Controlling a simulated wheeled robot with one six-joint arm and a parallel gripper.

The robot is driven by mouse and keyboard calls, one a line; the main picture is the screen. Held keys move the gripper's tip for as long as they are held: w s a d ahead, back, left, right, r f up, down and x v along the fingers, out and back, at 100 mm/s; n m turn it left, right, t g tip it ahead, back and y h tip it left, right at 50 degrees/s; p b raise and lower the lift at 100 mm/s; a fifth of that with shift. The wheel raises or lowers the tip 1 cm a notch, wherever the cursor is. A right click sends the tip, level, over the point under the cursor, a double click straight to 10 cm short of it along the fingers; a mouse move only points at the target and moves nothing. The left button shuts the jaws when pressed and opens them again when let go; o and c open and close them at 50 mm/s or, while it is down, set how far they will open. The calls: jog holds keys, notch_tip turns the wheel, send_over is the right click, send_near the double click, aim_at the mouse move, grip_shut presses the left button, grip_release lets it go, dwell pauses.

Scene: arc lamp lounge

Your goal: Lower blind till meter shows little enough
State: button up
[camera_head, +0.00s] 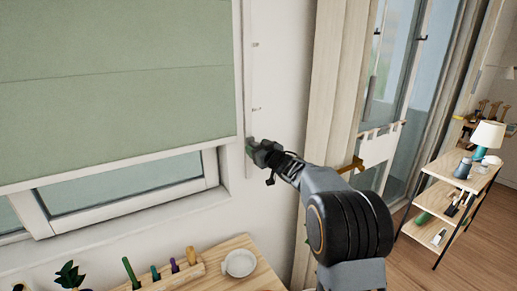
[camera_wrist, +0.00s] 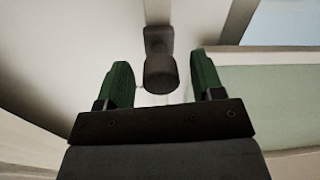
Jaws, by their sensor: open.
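The green blind (camera_head: 120,80) hangs over most of the window, and a strip of glass (camera_head: 120,185) shows below its bottom edge. A narrow pale vertical track (camera_head: 248,75) with small marks runs down the wall beside the blind. My gripper (camera_head: 254,149) is at the lower part of this track. In the wrist view my gripper (camera_wrist: 161,72) is open, its green fingers apart on either side of a dark rounded knob (camera_wrist: 160,76) on a dark mount. I cannot tell whether the fingers touch it. I cannot make out a meter or any reading.
Below the window is a wooden table with a pen holder (camera_head: 165,277), a small plant (camera_head: 70,275) and a round whitish dish (camera_head: 240,263). At right stand a glazed door (camera_head: 395,75) and a wooden shelf (camera_head: 440,195) with a lamp (camera_head: 488,136).

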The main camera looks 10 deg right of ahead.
grip_shut()
notch_tip(320, 180, down, 12)
jog(key=b, duration=0.8)
jog(key=shift+c, duration=2.2)
grip_release()
jog(key=o, duration=0.4)
jog(key=shift+r, duration=0.2)
jog(key=shift+o, duration=0.2)
jog(key=b+v, duration=0.1)
jog(key=v, duration=1.2)
jog(key=shift+s+b, duration=0.35)
jog(key=shift+s, duration=0.05)
jog(key=shift+d, duration=0.1)
